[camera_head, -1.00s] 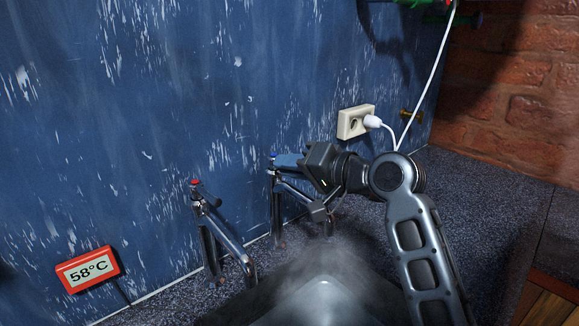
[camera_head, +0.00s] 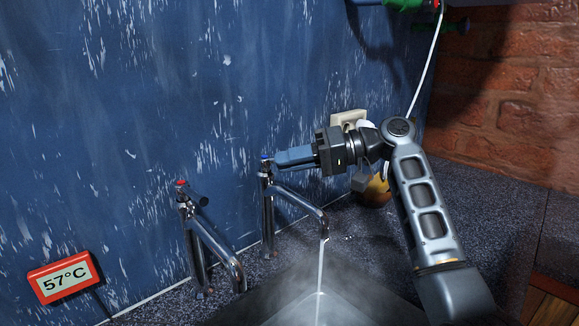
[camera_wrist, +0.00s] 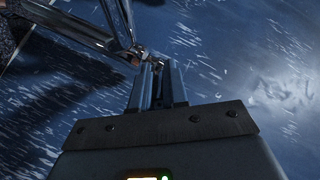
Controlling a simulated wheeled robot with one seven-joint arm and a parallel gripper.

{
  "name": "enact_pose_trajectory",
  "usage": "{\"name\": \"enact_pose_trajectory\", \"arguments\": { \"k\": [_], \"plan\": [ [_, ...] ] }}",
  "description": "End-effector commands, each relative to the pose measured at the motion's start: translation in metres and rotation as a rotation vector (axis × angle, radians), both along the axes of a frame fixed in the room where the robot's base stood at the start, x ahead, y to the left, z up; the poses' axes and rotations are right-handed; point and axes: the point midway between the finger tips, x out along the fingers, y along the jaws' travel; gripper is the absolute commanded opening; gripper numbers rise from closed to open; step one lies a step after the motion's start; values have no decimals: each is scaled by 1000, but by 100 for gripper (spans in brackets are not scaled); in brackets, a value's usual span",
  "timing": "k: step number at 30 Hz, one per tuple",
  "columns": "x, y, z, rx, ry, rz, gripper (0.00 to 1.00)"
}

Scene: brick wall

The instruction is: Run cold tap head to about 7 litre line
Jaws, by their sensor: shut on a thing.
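The cold tap (camera_head: 267,215) is a chrome pillar tap with a blue-marked head and a long spout. A thin stream of water (camera_head: 321,270) falls from its spout into the grey basin (camera_head: 375,290). My gripper (camera_head: 279,158) comes in from the right, its blue-grey fingers shut on the cold tap head, just beside the blue cap. In the wrist view, the fingers (camera_wrist: 158,82) meet the chrome head at their tips, and the cold tap's chrome body (camera_wrist: 118,25) extends beyond. Steam blurs the basin, and I see no litre line.
A chrome tap with a red cap (camera_head: 190,235) stands to the left. A red-framed display (camera_head: 64,278) at lower left reads 57°C. A wall socket (camera_head: 347,119) is partly behind my arm. An orange-brown round thing (camera_head: 375,192) sits on the speckled counter (camera_head: 480,200).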

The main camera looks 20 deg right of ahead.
Motion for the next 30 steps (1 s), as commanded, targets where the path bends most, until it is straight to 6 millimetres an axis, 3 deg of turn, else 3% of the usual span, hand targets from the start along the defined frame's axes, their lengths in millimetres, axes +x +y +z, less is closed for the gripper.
{"name": "enact_pose_trajectory", "arguments": {
  "k": [20,21,28,30],
  "plan": [
    [1,0,-1,1,2,67,0],
    [1,0,-1,1,2,67,17],
    [1,0,-1,0,2,67,39],
    [1,0,-1,0,2,67,39]
  ]
}}
